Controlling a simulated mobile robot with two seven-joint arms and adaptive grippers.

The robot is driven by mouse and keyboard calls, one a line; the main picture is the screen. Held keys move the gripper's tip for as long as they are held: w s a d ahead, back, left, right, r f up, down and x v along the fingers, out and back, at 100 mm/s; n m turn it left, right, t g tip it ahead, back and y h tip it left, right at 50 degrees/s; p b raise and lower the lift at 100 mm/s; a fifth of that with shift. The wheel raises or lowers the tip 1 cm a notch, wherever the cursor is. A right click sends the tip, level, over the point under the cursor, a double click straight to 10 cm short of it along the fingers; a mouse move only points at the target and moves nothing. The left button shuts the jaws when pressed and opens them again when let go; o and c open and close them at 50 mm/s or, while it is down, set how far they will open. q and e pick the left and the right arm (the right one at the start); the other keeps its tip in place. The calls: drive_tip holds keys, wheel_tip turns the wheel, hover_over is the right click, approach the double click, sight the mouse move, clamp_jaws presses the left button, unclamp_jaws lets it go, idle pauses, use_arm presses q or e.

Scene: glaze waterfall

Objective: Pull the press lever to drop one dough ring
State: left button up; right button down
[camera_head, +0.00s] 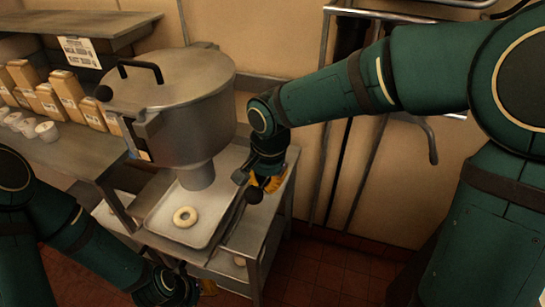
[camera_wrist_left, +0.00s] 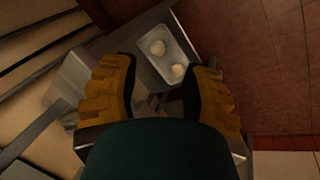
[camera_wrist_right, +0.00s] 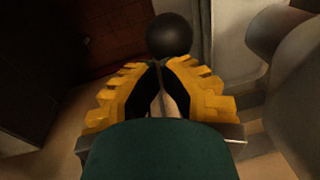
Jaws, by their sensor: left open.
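The grey metal press (camera_head: 170,95) has a round hopper and a spout above a metal tray (camera_head: 160,228). One pale dough ring (camera_head: 185,217) lies on the tray below and in front of the spout. The press lever ends in a black ball knob (camera_head: 254,196), which also shows in the right wrist view (camera_wrist_right: 170,35). My right gripper (camera_head: 265,183) is at the lever, its fingers nearly together around the thin rod just behind the knob. My left gripper (camera_head: 203,287) is low at the front, open and empty; its spread fingers show in the left wrist view (camera_wrist_left: 163,90).
A shelf on the left holds several brown packages (camera_head: 68,95) and white tubs (camera_head: 46,131). A small tray (camera_wrist_left: 172,58) with two pale lumps sits lower down in the left wrist view. A metal rack (camera_head: 340,130) stands behind my right arm. Tiled floor is open at right.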

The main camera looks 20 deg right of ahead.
use_arm(q)
drive_tip(key=f+b, duration=0.2)
drive_tip(key=s+f+b, duration=0.1)
drive_tip(key=f+b, duration=0.1)
drive_tip(key=f, duration=0.1)
drive_tip(key=shift+s+d+f+b, duration=0.15)
drive_tip(key=shift+s+b, duration=0.05)
drive_tip(key=shift+b, duration=0.15)
use_arm(e)
wheel_tip(320, 180, down, 8)
drive_tip(key=shift+s+a+r, duration=0.2)
drive_tip(key=shift+s+a, duration=0.15)
drive_tip(key=shift+s, duration=0.05)
